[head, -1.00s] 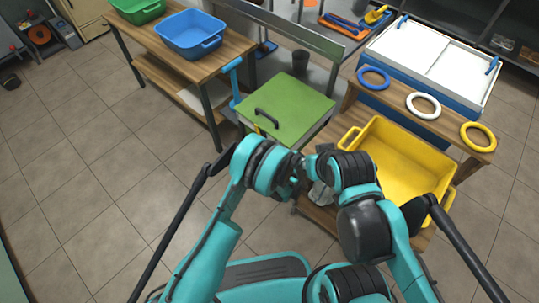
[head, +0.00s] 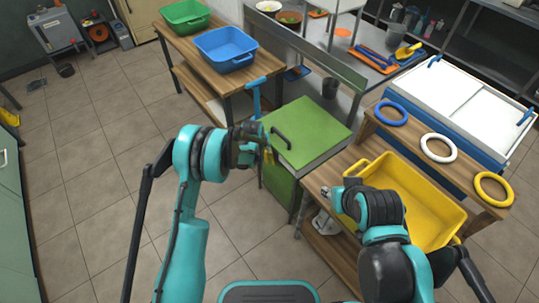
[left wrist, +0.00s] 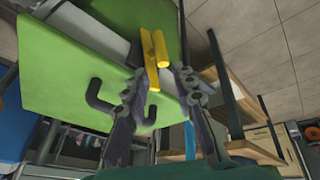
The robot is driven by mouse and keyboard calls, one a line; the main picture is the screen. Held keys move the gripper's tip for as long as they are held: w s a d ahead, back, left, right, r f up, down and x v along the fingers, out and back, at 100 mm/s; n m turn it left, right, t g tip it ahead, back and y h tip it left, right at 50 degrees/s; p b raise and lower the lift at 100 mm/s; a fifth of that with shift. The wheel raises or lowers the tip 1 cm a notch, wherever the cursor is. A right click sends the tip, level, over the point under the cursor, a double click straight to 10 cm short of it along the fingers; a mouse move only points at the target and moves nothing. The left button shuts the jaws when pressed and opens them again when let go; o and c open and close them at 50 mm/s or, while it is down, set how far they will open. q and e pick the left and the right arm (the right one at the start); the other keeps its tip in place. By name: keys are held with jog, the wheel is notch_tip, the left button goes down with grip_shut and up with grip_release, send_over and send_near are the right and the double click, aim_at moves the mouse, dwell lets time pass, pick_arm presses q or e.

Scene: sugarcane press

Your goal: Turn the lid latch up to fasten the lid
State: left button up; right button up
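The green lid (head: 312,130) lies flat on the green press box (head: 278,184) and has a black handle (head: 281,137). The yellow lid latch (head: 268,155) is at the lid's left edge, partly hidden by my left gripper (head: 262,143). In the left wrist view, the yellow latch (left wrist: 155,50) lies just beyond and between the two fingers of my left gripper (left wrist: 158,72). Those fingers are apart, and I see no clear grip on the latch. My right gripper (head: 328,192) is beside the yellow tub; its fingers are too small to read.
A blue lever (head: 256,95) rises behind the press's left side. The yellow tub (head: 425,238) stands on a wooden table at right, with blue, white and yellow rings on the shelf behind. A wooden table with a blue bin (head: 225,50) stands behind left. Floor is free at left.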

aim_at(265, 153)
pick_arm(q)
jog(key=shift+n, duration=0.4)
jog(key=b+x, duration=0.3)
jog(key=x, duration=0.4)
jog(key=shift+w+f, duration=0.25)
jog(key=shift+w, duration=0.05)
grip_shut()
